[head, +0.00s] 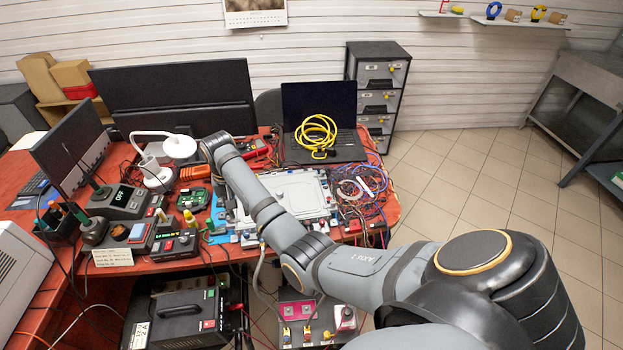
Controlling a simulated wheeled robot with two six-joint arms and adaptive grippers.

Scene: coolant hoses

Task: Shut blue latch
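My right arm reaches from the lower right across the red bench. Its dark end (212,147) is over the back of the bench, near the white lamp; the fingers cannot be made out, and nothing is seen held. My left gripper is not in view. A pale, flat cold-plate unit (291,190) with small fittings along its edges lies on the bench, partly behind my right arm. I cannot pick out the blue latch with certainty; it may be too small or hidden by the arm. A grey panel (318,330) with pink plates and small fittings stands below the bench's front edge.
A laptop (319,108) with a coiled yellow hose (316,134) stands at the back. Tangled wires (362,188) lie at the right, instrument boxes (121,201) at the left. A white lamp (178,146) stands behind. The tiled floor (470,170) at the right is clear.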

